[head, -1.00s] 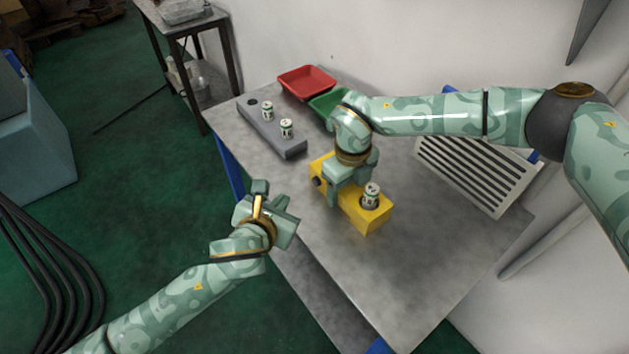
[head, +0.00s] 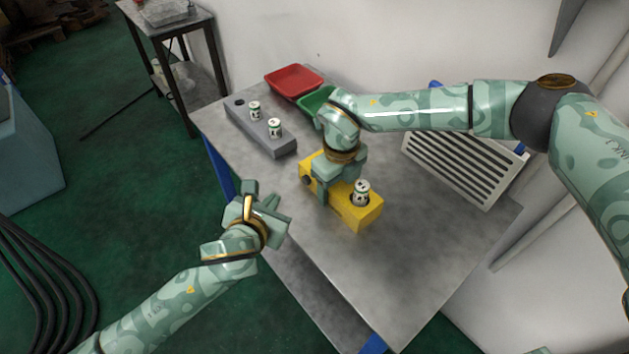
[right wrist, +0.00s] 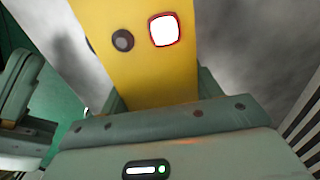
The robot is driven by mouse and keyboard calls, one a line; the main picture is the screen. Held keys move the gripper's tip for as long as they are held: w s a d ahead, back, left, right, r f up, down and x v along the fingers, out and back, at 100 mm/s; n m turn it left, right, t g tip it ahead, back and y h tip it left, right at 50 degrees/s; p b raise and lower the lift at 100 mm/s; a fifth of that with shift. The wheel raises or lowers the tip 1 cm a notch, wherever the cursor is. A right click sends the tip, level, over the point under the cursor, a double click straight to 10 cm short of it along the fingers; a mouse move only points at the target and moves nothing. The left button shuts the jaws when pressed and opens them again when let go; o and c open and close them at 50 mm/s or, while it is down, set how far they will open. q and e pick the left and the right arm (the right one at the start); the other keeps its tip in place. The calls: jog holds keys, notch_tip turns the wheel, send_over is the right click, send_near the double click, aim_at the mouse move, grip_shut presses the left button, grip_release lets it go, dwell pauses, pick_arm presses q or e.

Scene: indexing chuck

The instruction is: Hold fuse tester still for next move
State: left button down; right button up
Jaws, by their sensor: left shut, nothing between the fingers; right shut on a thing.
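The fuse tester (head: 366,213) is a yellow block on the grey table. A white and green fuse (head: 361,190) stands upright in its round socket at the near right end. My right gripper (head: 338,180) comes down from above and is shut across the tester's middle, hiding part of it. In the right wrist view, the yellow tester (right wrist: 150,75) sits between the fingers, with a dark round knob (right wrist: 123,40) and a white, red-rimmed window (right wrist: 164,30). My left gripper (head: 266,212) is shut and empty, at the table's left edge, apart from the tester.
A grey rack (head: 262,133) holds two more fuses, with one empty hole at its far end. Behind it are a red tray (head: 294,80) and a green tray (head: 314,98), partly hidden by my right arm. A slotted vent panel (head: 462,170) stands right. The near tabletop is clear.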

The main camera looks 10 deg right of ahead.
dwell(0.8)
jog(key=o, duration=1.2)
jog(key=shift+r, duration=0.1)
